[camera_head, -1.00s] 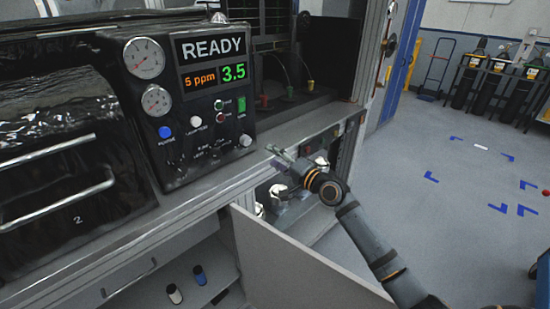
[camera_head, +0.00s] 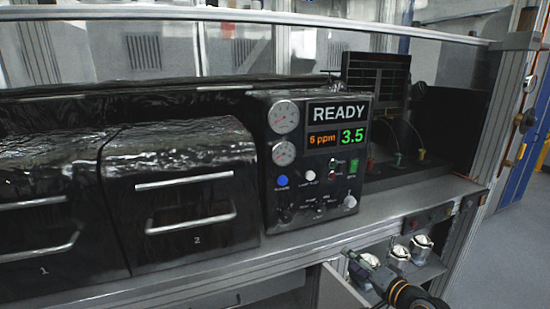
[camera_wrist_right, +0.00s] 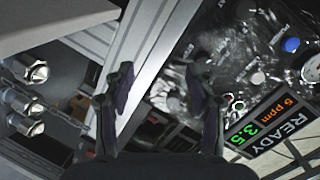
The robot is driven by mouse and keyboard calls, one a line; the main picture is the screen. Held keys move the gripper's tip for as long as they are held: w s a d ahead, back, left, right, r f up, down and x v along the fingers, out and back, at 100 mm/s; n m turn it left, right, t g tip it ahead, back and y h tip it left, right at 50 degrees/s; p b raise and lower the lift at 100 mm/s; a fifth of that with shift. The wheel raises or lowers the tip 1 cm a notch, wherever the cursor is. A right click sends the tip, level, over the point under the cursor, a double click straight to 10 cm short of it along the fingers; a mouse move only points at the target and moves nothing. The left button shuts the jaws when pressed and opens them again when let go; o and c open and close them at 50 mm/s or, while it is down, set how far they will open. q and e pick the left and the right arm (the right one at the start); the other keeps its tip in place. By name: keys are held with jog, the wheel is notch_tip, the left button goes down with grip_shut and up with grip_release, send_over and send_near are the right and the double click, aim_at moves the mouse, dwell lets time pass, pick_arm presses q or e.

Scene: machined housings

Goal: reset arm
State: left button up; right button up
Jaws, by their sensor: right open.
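My right gripper (camera_head: 358,264) is at the lower right of the head view, in front of the bench edge and below the control panel. It is open. In the right wrist view its two dark fingers (camera_wrist_right: 160,95) stand apart with nothing between them. My left gripper is not in view.
A control panel (camera_head: 315,180) reading READY stands on the bench, beside black oven-like units (camera_head: 185,185) with handles. Several shiny metal parts (camera_head: 399,253) sit on a shelf just right of the gripper; they also show in the wrist view (camera_wrist_right: 35,72). The aisle floor (camera_head: 505,250) is clear.

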jog(key=s+a+f+n+g+h, duration=0.2)
jog(key=s+a+f+n+g, duration=0.3)
jog(key=s+f, duration=0.6)
jog(key=s+d+f+n+g+h, duration=0.2)
jog(key=s+d+f+g+h, duration=0.1)
jog(key=s, duration=0.7)
jog(key=s+d+f+n+g+h, duration=0.1)
jog(key=s+d+f+g+h, duration=0.15)
jog(key=s, duration=0.65)
jog(key=s+d+f+g, duration=0.1)
jog(key=d+f, duration=0.1)
jog(key=f, duration=1)
jog(key=s+d+f, duration=0.1)
jog(key=f, duration=1)
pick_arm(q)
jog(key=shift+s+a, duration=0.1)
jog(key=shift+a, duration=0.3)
pick_arm(e)
jog(key=s+d+f+g, duration=0.1)
jog(key=s+f, duration=1.7)
jog(key=s, duration=0.1)
jog(key=shift+d+f, duration=0.2)
jog(key=shift+f, duration=0.1)
